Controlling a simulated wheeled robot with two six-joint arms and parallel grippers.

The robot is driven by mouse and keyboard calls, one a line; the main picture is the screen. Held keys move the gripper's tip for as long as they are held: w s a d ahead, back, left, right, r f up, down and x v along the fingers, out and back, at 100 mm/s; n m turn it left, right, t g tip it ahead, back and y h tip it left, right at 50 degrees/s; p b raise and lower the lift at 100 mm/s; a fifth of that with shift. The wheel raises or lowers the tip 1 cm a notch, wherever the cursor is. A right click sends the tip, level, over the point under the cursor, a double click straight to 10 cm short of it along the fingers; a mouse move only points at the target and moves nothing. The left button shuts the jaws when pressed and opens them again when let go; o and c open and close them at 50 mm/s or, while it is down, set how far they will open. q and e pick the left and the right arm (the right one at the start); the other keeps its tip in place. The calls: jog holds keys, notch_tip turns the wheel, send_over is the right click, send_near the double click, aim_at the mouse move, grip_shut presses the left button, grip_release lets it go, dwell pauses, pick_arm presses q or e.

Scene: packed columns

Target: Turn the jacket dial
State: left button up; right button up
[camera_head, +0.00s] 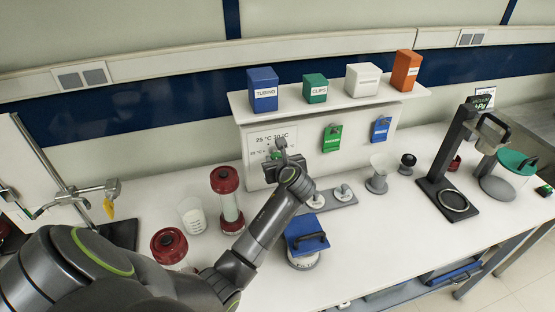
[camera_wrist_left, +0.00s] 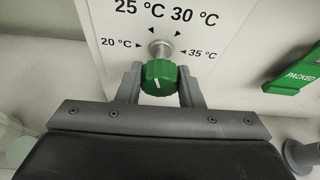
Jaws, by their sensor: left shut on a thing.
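The jacket dial (camera_wrist_left: 159,76) is a green knob with a short white mark, on a metal stem in a white panel (camera_wrist_left: 215,25). Labels 20, 25, 30 and 35 °C with small arrows surround it. The white mark looks slightly tilted to the upper left; I cannot tell its exact setting. My left gripper (camera_wrist_left: 160,80) has one finger on each side of the knob and is shut on it. In the head view my left gripper (camera_head: 278,157) is at the panel front and mostly hides the dial. My right gripper is not in view.
A green tag (camera_head: 332,138) and blue tag (camera_head: 381,129) hang on the panel, right of the dial. Red-capped columns (camera_head: 227,200), a beaker (camera_head: 193,217) and a blue-topped container (camera_head: 305,235) stand near my left arm. A shelf (camera_head: 310,108) with labelled boxes is above.

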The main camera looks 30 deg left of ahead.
pick_arm(q)
jog(key=shift+r+p, duration=0.2)
jog(key=shift+p, duration=0.3)
jog(key=m+g+y+p, duration=0.1)
jog(key=m+p, duration=0.1)
jog(key=p, duration=0.2)
jog(key=m+g+p, duration=0.1)
jog(key=p, duration=0.3)
jog(key=shift+w+r+m+y, duration=0.1)
jog(key=shift+m+y, duration=0.3)
jog(key=shift+d+m+g+y+p, duration=0.1)
jog(key=shift+m+g+y+p, duration=0.2)
jog(key=shift+m+p, duration=0.25)
jog(key=shift+w+f+m+y, duration=0.1)
jog(key=shift+f+m+y, duration=0.15)
jog(key=shift+m+y, duration=0.6)
jog(key=m+g+y, duration=0.1)
jog(key=m, duration=0.3)
jog(key=shift+f, duration=0.1)
jog(key=m+y, duration=0.1)
jog(key=m, duration=0.2)
jog(key=shift+f+y, duration=0.1)
jog(key=shift+y, duration=0.25)
jog(key=shift+m+t+y+b, duration=0.35)
jog(key=shift+m+y, duration=0.15)
jog(key=shift+m, duration=1)
jog(key=shift+m, duration=0.3)
